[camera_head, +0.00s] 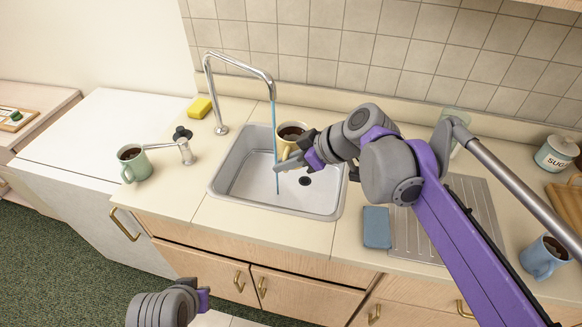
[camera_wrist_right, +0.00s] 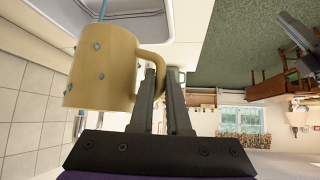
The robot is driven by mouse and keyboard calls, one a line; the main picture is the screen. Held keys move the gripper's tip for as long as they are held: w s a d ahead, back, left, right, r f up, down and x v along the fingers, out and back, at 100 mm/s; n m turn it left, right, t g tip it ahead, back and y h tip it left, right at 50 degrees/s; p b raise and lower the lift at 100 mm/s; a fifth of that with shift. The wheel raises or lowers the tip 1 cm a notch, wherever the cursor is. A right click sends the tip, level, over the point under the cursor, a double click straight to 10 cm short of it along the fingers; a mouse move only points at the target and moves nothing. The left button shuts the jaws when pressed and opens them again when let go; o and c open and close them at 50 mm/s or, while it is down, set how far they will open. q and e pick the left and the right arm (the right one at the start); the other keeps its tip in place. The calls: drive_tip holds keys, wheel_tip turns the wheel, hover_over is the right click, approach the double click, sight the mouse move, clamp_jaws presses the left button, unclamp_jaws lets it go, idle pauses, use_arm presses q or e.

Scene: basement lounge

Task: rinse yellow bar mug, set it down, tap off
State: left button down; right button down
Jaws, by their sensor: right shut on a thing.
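The yellow mug (camera_head: 291,131) is upright above the right part of the sink basin (camera_head: 240,190), with dark brown content. My right gripper (camera_head: 287,164) is shut on its handle; the wrist view shows the fingers (camera_wrist_right: 166,88) at the handle of the mug (camera_wrist_right: 100,72), which has small bluish spots. The chrome tap (camera_head: 211,90) is running; its blue water stream (camera_head: 275,130) falls into the basin just left of the mug. A chrome lever fitting (camera_head: 186,152) stands left of the sink.
A green mug (camera_head: 133,168) stands left of the lever, with a yellow sponge (camera_head: 199,108) behind. Right of the sink are a blue cloth (camera_head: 377,228), a ribbed drainboard (camera_head: 411,237), a blue mug (camera_head: 541,258) and a sugar jar (camera_head: 556,154). The front counter strip is clear.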

drive_tip(key=w+a+p, duration=0.1)
drive_tip(key=w+a, duration=0.3)
drive_tip(key=w, duration=0.6)
drive_tip(key=shift+f, duration=0.35)
drive_tip(key=shift+d, duration=0.1)
idle(0.5)
drive_tip(key=s+d, duration=0.1)
drive_tip(key=s, duration=0.2)
drive_tip(key=s+d, duration=0.1)
drive_tip(key=s, duration=0.2)
drive_tip(key=s+d+p, duration=0.1)
drive_tip(key=s, duration=0.2)
drive_tip(key=shift+s+d, duration=0.4)
drive_tip(key=w+a+f+m+t+h+b, duration=0.2)
drive_tip(key=w+a+f+m+h, duration=0.1)
drive_tip(key=a+f, duration=0.4)
drive_tip(key=w+a+f+m+t+h+b, duration=0.2)
drive_tip(key=w+a+f+m, duration=0.4)
drive_tip(key=f, duration=0.4)
drive_tip(key=shift+w+a+h, duration=0.35)
drive_tip(key=shift+a+h, duration=0.05)
drive_tip(key=shift+a, duration=0.25)
